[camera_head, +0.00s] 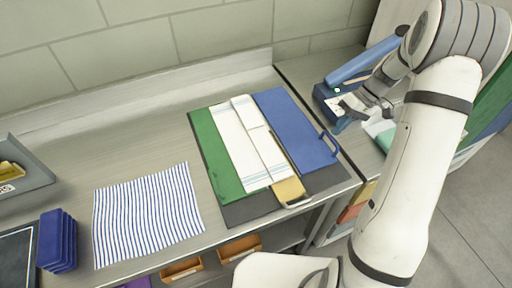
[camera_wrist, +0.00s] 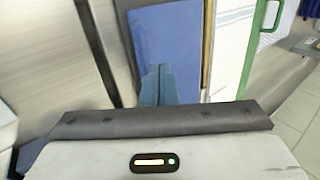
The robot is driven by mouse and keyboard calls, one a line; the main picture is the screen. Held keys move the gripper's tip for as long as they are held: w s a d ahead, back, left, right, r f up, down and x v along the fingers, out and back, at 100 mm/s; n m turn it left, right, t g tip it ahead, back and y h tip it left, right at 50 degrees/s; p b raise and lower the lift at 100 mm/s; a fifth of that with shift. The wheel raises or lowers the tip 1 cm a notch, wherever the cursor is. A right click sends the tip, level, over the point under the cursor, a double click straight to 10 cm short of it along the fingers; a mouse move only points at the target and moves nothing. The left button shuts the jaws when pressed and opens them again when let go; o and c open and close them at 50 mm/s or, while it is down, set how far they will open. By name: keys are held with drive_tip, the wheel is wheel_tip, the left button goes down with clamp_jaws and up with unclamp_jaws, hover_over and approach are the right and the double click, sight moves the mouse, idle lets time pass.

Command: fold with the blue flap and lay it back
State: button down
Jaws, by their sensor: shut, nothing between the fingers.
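The folding board lies on the metal counter, with its dark base showing at the front (camera_head: 245,212). Its blue flap (camera_head: 290,125) lies flat and open on the right, with a blue handle (camera_head: 328,146). The green flap (camera_head: 216,165) lies on the left. A white cloth (camera_head: 238,150) with pale blue stripes covers the middle, its right part folded over in a strip. A yellow flap (camera_head: 288,190) shows at the front. My gripper (camera_head: 352,106) is off to the right of the board, apart from the blue flap. Its fingers (camera_wrist: 157,70) are shut and empty.
A blue device (camera_head: 365,62) stands at the back right beside my gripper. A striped cloth (camera_head: 148,215) lies flat left of the board. Folded blue pieces (camera_head: 57,240) and a grey bin (camera_head: 22,180) are at far left. Bare counter lies behind the striped cloth.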

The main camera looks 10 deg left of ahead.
drive_tip(key=shift+w+d+f+g+y+b, duration=0.15)
drive_tip(key=shift+d+f+y+b, duration=0.1)
drive_tip(key=shift+f, duration=0.3)
drive_tip(key=shift+w+d+f+g+y+b, duration=0.1)
drive_tip(key=shift+d+f+g+y+b, duration=0.1)
drive_tip(key=shift+f, duration=0.3)
drive_tip(key=shift+d+f+b, duration=0.25)
drive_tip(key=shift+f+b, duration=0.25)
drive_tip(key=shift+f, duration=0.2)
drive_tip(key=shift+s+f, duration=0.1)
drive_tip(key=shift+f, duration=0.15)
drive_tip(key=w+d+r, duration=0.5)
drive_tip(key=d, duration=0.4)
drive_tip(key=shift+w+d+r, duration=0.25)
drive_tip(key=shift+w, duration=0.05)
drive_tip(key=shift+s, duration=0.1)
